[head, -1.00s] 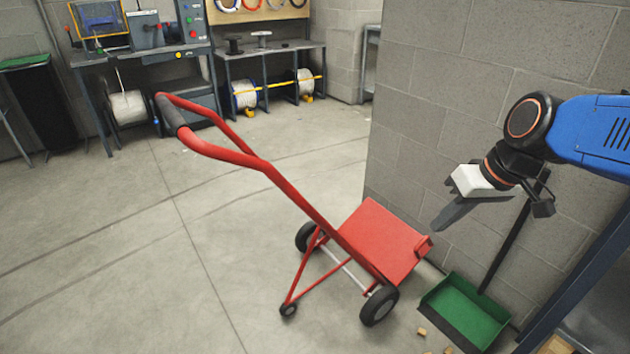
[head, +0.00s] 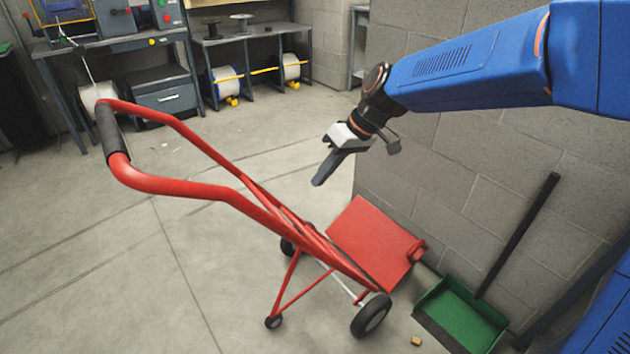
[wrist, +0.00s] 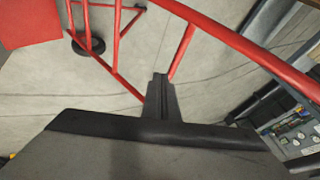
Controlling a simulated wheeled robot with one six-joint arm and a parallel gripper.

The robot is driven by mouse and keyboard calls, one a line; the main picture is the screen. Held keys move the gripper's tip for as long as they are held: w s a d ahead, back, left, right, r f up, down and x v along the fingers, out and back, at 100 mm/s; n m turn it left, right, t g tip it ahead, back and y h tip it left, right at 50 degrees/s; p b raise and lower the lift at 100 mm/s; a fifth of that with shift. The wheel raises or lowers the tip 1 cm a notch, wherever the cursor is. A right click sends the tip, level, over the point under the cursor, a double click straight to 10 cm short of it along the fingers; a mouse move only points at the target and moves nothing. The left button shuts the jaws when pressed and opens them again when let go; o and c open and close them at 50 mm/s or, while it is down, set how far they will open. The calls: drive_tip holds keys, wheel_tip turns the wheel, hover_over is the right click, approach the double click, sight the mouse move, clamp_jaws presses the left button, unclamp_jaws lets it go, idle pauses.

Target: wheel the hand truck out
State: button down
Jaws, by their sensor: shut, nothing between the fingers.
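The red hand truck (head: 262,200) stands on the concrete floor, tilted back on its wheels and a rear prop with a small wheel. Its black-gripped handle (head: 113,132) is at the upper left and its red toe plate (head: 375,242) is by the block wall. My gripper (head: 322,181) is shut and empty, in the air above the toe plate and to the right of the handle. In the wrist view my shut fingers (wrist: 159,88) point toward the red tubes (wrist: 121,70) of the truck. I cannot tell how far apart they are.
A green dustpan (head: 462,310) with a black handle stands by the wall at the right, with a small wood-coloured block (head: 416,340) nearby. A grey block wall (head: 480,180) closes the right side. Workbenches (head: 130,42) line the back. The floor on the left is open.

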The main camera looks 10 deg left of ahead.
drive_tip(key=s+a+f, duration=0.3)
drive_tip(key=a+f, duration=0.3)
drive_tip(key=f, duration=0.2)
drive_tip(key=shift+s+a+f, duration=0.25)
drive_tip(key=shift+s+a, duration=0.1)
drive_tip(key=s+a, duration=1.4)
drive_tip(key=s, duration=0.2)
drive_tip(key=s+a, duration=1.4)
drive_tip(key=s, duration=0.3)
drive_tip(key=shift+a, duration=0.1)
